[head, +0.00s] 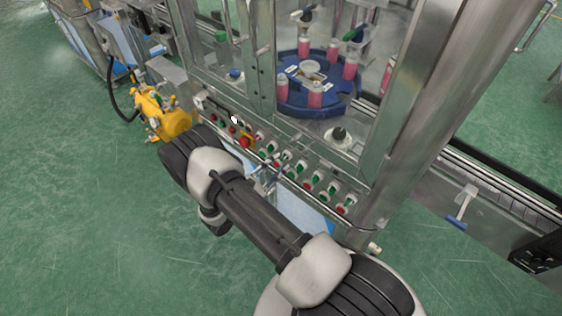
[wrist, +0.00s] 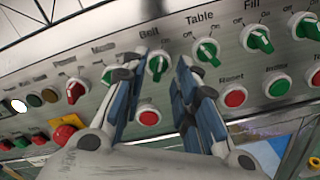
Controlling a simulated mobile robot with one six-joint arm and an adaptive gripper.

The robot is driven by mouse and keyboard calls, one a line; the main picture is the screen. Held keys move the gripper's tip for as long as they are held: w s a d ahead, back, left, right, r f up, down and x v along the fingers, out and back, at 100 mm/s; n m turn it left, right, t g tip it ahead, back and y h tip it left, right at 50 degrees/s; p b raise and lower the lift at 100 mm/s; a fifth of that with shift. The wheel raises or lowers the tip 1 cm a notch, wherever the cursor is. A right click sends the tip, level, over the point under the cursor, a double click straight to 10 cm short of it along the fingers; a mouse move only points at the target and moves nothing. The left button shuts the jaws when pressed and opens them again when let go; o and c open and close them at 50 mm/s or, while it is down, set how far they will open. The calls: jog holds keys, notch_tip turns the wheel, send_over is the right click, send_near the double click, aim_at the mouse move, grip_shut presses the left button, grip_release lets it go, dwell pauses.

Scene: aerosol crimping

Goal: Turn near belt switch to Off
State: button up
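The Belt switch (wrist: 158,65) is a green rotary knob on a white round base, under the "Belt" label on the metal panel (wrist: 185,35). Off and On marks stand beside the switches, but I cannot read clearly which one its pointer meets. My gripper (wrist: 162,68) is open in the wrist view. Its two blue-padded fingers stand left and right of the Belt switch, with a gap between them. I cannot tell if either fingertip touches the knob. In the head view my arm hides the gripper.
The Table switch (wrist: 207,51) is close right of the right finger, and the Fill switch (wrist: 257,39) is farther right. Red buttons (wrist: 148,116) sit below. A red emergency stop (wrist: 66,135) is at lower left. A yellow motor (head: 163,117) stands left of the machine.

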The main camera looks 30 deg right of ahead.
aim_at(284, 158)
jog(key=shift+x, duration=1.35)
jog(key=shift+c, duration=0.3)
grip_shut()
